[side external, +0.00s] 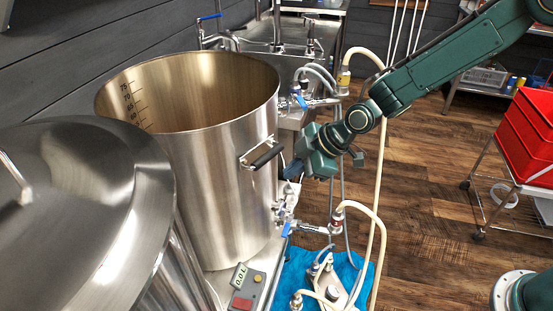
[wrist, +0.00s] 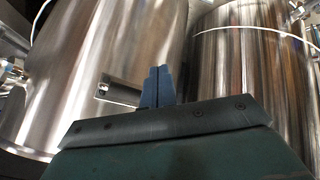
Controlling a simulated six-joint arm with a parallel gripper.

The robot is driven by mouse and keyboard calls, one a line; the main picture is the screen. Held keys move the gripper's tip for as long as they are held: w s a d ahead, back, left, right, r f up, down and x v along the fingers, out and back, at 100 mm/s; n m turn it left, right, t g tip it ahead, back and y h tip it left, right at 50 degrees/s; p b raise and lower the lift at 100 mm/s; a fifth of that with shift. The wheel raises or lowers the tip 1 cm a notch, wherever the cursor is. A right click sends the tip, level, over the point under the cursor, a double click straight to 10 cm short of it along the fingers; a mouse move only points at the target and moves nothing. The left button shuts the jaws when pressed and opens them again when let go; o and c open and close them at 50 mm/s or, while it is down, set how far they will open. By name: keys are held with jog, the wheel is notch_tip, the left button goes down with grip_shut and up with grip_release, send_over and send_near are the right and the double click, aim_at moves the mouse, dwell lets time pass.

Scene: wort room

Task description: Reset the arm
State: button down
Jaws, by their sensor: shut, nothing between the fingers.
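My gripper (side external: 292,170) is at the right side of the open steel kettle (side external: 215,180), just below and right of its black side handle (side external: 265,156). In the wrist view, my gripper's blue fingers (wrist: 158,86) are together and hold nothing. Behind them in that view are the steel kettle wall (wrist: 100,60) and the black handle (wrist: 122,94), partly covered by the fingers. I cannot tell whether the fingertips touch the handle or the wall. My teal arm reaches in from the upper right.
A ball valve with a blue lever (side external: 284,212) is just below my gripper, and hoses (side external: 378,225) hang close on its right. A large lidded vessel (side external: 85,200) stands at left. Red crates (side external: 530,130) sit on a rack at right. Open wooden floor (side external: 430,190) lies between.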

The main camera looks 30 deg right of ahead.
jog(key=s+d+r+m+h, duration=0.1)
jog(key=s+d+r+m, duration=0.2)
jog(key=s+d+r, duration=0.4)
jog(key=s+d+r+m+h, duration=0.25)
jog(key=s+d+r, duration=0.25)
jog(key=r, duration=0.3)
jog(key=s+d+r+m+h, duration=0.1)
jog(key=s+d+m, duration=0.3)
jog(key=s, duration=0.5)
jog(key=s+d+r+m, duration=0.3)
jog(key=s+d+m, duration=0.1)
jog(key=s, duration=0.5)
jog(key=shift+s+d+m+h, duration=0.2)
jog(key=shift+s+m+h, duration=0.15)
jog(key=shift+m, duration=0.3)
jog(key=shift+w, duration=0.1)
